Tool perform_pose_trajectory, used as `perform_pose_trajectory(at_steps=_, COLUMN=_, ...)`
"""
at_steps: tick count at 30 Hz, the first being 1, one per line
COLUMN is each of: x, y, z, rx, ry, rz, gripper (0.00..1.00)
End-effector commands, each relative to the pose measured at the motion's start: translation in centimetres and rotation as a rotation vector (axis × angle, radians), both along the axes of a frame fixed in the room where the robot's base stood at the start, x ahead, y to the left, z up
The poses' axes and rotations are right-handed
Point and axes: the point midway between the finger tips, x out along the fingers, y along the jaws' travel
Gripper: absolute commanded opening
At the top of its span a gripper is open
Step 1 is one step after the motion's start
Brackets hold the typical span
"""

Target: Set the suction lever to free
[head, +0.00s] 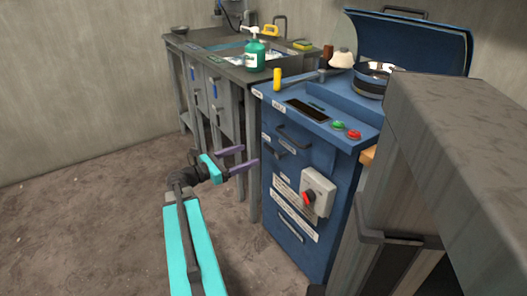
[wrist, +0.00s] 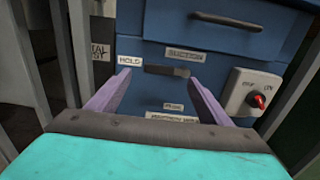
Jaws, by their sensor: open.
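The suction lever (wrist: 165,71) is a short dark bar on the blue cabinet front, seen in the wrist view below the "SUCTION" label (wrist: 187,54). It lies about horizontal, with its left end towards the "HOLD" label (wrist: 130,60). A small label, apparently "FREE" (wrist: 172,106), sits below it. My gripper (head: 250,157) is open and empty, its purple fingers pointing at the cabinet front in the head view. In the wrist view the fingertips of my gripper (wrist: 156,76) lie either side of the lever in the picture. I cannot tell how far they are from it.
The blue cabinet (head: 335,158) has drawer handles and a white switch box (wrist: 250,92) with a red knob right of the lever. A grey sink bench (head: 240,72) stands left of it. A grey block (head: 460,120) stands right. The floor at left is clear.

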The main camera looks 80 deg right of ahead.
Motion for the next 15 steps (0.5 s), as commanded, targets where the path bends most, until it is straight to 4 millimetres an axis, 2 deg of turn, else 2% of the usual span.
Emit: perform_pose_trajectory(at_steps=15, x=-4.9, y=-4.6, z=-0.1, rx=-0.001, ry=-0.001, rz=-0.002, gripper=0.73)
